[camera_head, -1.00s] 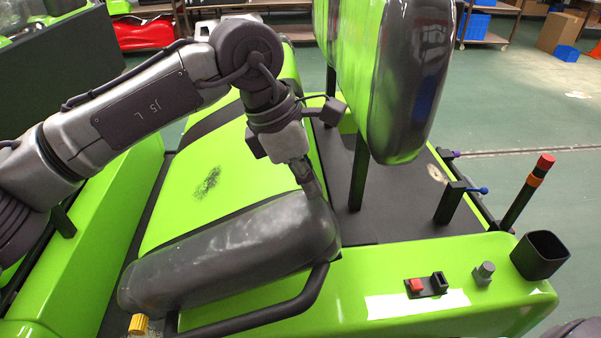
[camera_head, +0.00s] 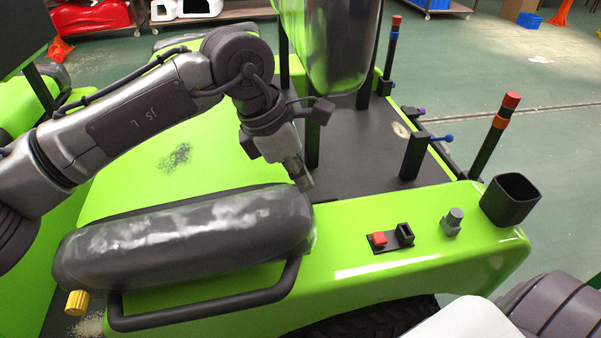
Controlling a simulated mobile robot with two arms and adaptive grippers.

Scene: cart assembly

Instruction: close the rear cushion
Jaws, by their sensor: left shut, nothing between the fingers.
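The rear cushion is a wide green pad (camera_head: 170,160) with a rounded, scuffed dark-grey front roll (camera_head: 185,235). It lies flat on the green cart body, above a black bar handle (camera_head: 200,318). My left gripper (camera_head: 306,180) points down at the right end of the roll, close behind its upper edge. Its fingers are shut and empty. I cannot tell whether they touch the cushion. My left forearm passes over the pad and hides part of it. My right gripper is out of view.
An upright green and grey backrest (camera_head: 335,45) on black posts stands behind the gripper. On the cart's right side are a red switch (camera_head: 379,239), a grey knob (camera_head: 453,218), a black cup (camera_head: 511,200) and an orange-banded lever (camera_head: 490,140). A yellow knob (camera_head: 77,302) sits at lower left.

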